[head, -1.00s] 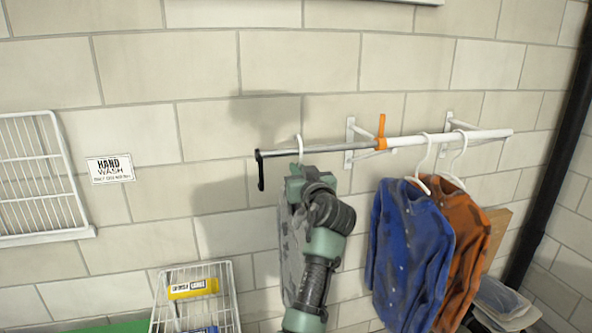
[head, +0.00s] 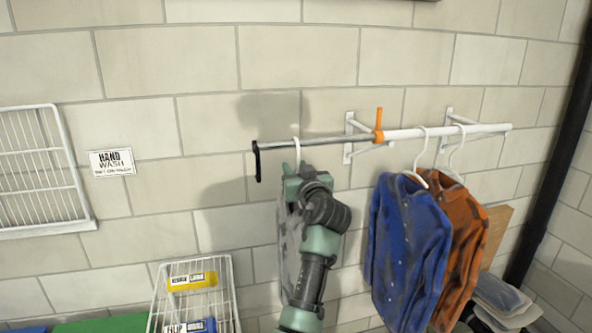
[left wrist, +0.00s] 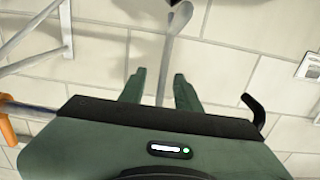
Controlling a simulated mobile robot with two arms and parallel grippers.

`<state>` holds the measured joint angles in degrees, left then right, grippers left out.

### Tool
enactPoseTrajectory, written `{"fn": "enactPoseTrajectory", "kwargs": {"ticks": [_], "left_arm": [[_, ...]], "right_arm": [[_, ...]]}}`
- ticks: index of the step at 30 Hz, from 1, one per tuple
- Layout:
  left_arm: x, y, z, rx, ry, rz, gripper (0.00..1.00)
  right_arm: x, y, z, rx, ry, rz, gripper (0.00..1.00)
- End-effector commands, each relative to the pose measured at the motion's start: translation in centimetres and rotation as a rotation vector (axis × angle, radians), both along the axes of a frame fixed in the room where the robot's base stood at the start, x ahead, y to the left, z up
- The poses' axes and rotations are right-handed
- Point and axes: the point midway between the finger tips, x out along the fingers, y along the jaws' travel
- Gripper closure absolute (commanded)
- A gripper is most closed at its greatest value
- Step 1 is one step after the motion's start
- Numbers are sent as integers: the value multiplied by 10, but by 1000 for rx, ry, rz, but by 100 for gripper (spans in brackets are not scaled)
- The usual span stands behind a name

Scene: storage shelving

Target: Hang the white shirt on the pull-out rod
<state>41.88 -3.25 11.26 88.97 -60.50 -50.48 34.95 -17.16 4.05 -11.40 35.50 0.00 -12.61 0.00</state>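The white shirt (head: 288,245) is mostly hidden behind my left arm in the head view; a greyish strip shows. Its white hanger's hook (head: 297,150) reaches the thin grey pull-out rod (head: 325,142), with its top just above the rod. My left gripper (head: 296,172) is just below the rod. In the left wrist view, the fingers (left wrist: 160,82) are apart, with the hanger's stem (left wrist: 168,55) between them and gaps on both sides. The gripper body hides the hook there. The rod's black end (left wrist: 255,108) shows on the right. My right gripper is not in view.
An orange clamp (head: 379,125) sits where the thin rod meets the white bar (head: 480,130). A blue shirt (head: 408,250) and an orange shirt (head: 465,230) hang right of my arm. A wire basket (head: 233,290) stands lower left. The wall between sign (head: 111,162) and rod is clear.

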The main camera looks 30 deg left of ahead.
Motion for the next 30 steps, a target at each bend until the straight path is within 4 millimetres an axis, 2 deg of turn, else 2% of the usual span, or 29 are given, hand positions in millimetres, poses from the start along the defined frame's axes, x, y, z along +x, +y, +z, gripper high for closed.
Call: {"fn": "enactPoseTrajectory", "kwargs": {"ticks": [5, 18, 30], "left_arm": [[-2, -3, -3, -2, 2, 0, 67], [-44, -53, -3, -1, -1, -1, 67], [-51, -60, 0, -1, 1, 0, 67]], "right_arm": [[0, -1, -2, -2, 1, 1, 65], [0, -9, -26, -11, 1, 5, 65], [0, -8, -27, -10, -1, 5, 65]]}}
